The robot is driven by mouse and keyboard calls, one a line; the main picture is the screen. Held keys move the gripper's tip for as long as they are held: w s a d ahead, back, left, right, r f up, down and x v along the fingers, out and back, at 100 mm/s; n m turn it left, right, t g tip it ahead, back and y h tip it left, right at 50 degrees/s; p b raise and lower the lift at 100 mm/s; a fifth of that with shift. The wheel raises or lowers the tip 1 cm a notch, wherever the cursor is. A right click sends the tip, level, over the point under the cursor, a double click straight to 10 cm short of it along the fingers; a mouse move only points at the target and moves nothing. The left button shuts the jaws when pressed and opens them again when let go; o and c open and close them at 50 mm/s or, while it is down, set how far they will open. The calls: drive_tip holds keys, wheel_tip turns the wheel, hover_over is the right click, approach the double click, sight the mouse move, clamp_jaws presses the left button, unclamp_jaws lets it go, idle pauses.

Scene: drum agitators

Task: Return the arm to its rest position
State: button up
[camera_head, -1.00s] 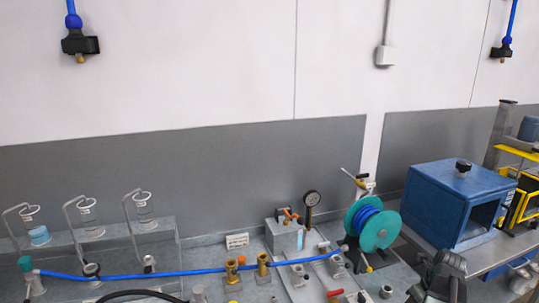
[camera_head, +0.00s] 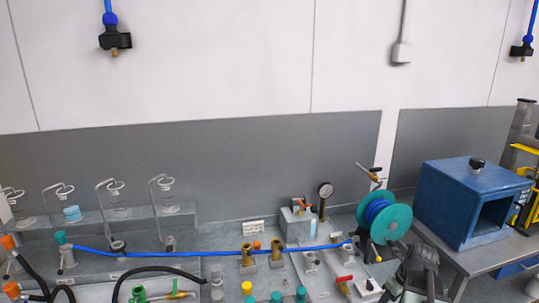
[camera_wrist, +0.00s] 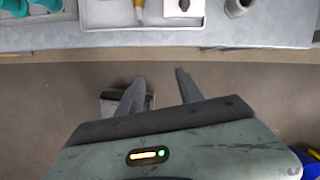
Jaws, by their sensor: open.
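My gripper (camera_wrist: 161,76) shows in the wrist view with its two dark fingers apart. Nothing is between them but the brown floor (camera_wrist: 250,90). The fingers point toward the front edge of the grey bench (camera_wrist: 200,40) and are apart from it in the picture. In the head view, a dark grey part of my arm (camera_head: 416,270) stands at the lower right, in front of the bench and near the blue box. The fingertips cannot be made out there.
A teal hose reel (camera_head: 396,219), a pressure gauge (camera_head: 325,189) and a blue hose (camera_head: 190,253) are on the bench. A blue open-fronted box (camera_head: 445,205) stands on a table at right. Floor is clear below the fingers, beside a grey block (camera_wrist: 112,103).

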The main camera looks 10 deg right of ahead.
drive_tip(key=w+a+f+n+b, duration=0.1)
drive_tip(key=w+a+n, duration=0.1)
drive_tip(key=a, duration=0.5)
drive_tip(key=w+a+n, duration=0.2)
drive_tip(key=w+a, duration=0.1)
drive_tip(key=a, duration=0.4)
drive_tip(key=s+a+f+n+g, duration=0.1)
drive_tip(key=s+a+n, duration=0.1)
drive_tip(key=a+n, duration=0.7)
drive_tip(key=s+a+f+n+g+b, duration=0.1)
drive_tip(key=a+n, duration=0.7)
drive_tip(key=n, duration=1.1)
drive_tip(key=shift+s+a+n+g+h, duration=0.3)
drive_tip(key=shift+s+a+h, duration=0.1)
drive_tip(key=shift+s, duration=0.35)
